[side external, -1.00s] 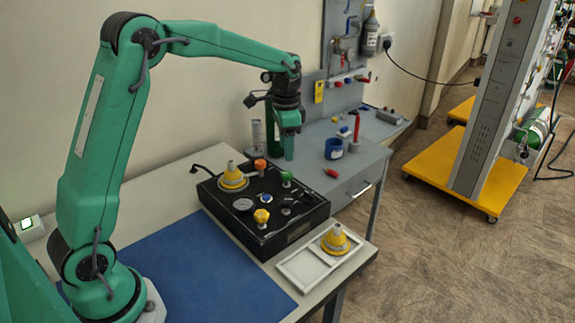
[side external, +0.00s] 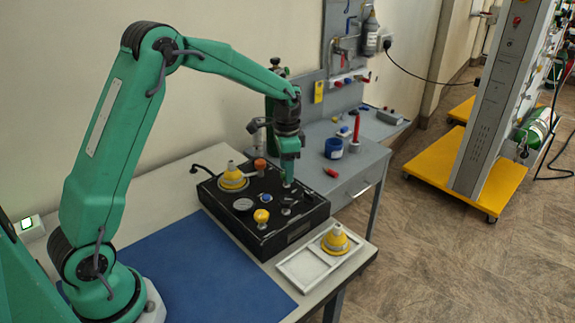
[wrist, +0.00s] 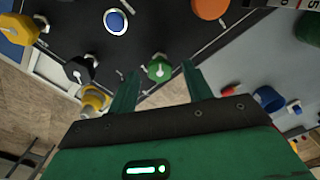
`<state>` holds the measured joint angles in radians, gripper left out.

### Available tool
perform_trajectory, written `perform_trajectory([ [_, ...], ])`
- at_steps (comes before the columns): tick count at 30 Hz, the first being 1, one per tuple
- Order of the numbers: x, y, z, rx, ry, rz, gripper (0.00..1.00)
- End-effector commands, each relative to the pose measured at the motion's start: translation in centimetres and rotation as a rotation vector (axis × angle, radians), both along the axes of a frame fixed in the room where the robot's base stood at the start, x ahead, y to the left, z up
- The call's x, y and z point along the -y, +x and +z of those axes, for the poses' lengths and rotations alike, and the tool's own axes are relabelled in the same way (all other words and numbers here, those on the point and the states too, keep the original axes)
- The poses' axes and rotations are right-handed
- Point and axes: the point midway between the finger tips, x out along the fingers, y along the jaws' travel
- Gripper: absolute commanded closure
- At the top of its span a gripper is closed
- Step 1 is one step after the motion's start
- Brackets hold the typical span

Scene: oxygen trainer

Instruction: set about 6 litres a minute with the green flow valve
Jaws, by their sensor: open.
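The green flow valve (wrist: 158,68) shows in the wrist view as a green knob with a pale pointer mark on the black panel. My gripper (wrist: 160,80) is open, with one finger on either side of the valve in that view; I cannot tell whether they touch it. In the side view my gripper (side external: 289,180) points down over the right rear of the black panel box (side external: 262,240) and hides the valve. A white strip with black scale marks (wrist: 293,3) is cut off at the top right of the wrist view; no flow reading is legible.
An orange knob (side external: 260,165), a yellow knob (side external: 262,216), a blue button (side external: 265,197) and a round gauge (side external: 243,204) are on the panel. A yellow cone-shaped part (side external: 233,178) stands on it. A white tray (side external: 305,282) holds another. The blue mat (side external: 190,260) is clear.

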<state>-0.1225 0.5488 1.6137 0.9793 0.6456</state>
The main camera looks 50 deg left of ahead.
Motion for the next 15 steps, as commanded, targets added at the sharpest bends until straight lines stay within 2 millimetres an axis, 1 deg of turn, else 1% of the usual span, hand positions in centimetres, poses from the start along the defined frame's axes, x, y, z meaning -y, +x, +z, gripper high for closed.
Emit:
perform_trajectory([
  [4,0.01,-0.04,-0.91,-0.001,0.000,0.000,0.50],
  [13,0.01,-0.03,-1.09,0.000,0.000,0.000,0.50],
  [14,0.01,-0.03,-1.08,0.000,0.000,0.000,0.52],
  [15,0.00,-0.02,-1.07,0.000,0.000,0.000,0.60],
])
